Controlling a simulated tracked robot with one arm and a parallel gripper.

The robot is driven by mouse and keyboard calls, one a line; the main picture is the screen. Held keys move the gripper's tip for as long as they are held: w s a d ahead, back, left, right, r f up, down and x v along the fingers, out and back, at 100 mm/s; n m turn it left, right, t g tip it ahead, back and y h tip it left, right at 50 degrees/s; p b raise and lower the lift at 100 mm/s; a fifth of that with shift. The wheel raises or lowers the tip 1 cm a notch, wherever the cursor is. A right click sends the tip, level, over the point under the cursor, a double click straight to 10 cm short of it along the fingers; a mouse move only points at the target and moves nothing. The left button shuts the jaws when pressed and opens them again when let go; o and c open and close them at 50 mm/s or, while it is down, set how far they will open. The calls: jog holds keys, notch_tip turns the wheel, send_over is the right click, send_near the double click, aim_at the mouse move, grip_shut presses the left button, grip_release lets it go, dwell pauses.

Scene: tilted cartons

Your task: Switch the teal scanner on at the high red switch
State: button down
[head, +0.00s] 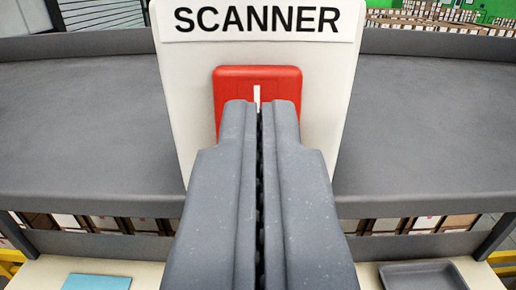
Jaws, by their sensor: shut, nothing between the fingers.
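A red switch (285,86) with a white upright mark sits on a pale panel (335,80) labelled SCANNER. My gripper (261,106) is shut and empty. Its fingertips overlap the lower middle of the switch in the head view and hide part of it. I cannot tell whether they touch it. No teal scanner can be made out in this view.
A wide grey surface (80,130) extends on both sides of the panel. Below it are a pale lower surface with a light blue flat item (97,282) at left and a dark grey tray (465,270) at right. Cartons (430,14) show in the background.

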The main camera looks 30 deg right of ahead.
jog(key=r+b+v, duration=0.2)
jog(key=b+v, duration=0.3)
jog(key=v, duration=0.7)
jog(key=shift+s+r+b, duration=0.2)
jog(key=shift+r+b, duration=0.15)
jog(key=shift+b, duration=0.05)
jog(key=shift+a, duration=0.15)
jog(key=s+a+f+n+y, duration=0.2)
jog(key=s+a+f+y, duration=0.1)
jog(key=a, duration=0.7)
jog(key=s+a+f+n+y, duration=0.2)
jog(key=s+a+f, duration=0.3)
jog(key=a, duration=0.5)
jog(key=s+a+f+n+g+y, duration=0.1)
jog(key=s+a+f+n+y, duration=0.1)
jog(key=a, duration=0.8)
notch_tip(320, 180, down, 3)
jog(key=shift+s+f+y, duration=0.25)
jog(key=shift+s+y, duration=0.65)
jog(key=shift+y, duration=0.3)
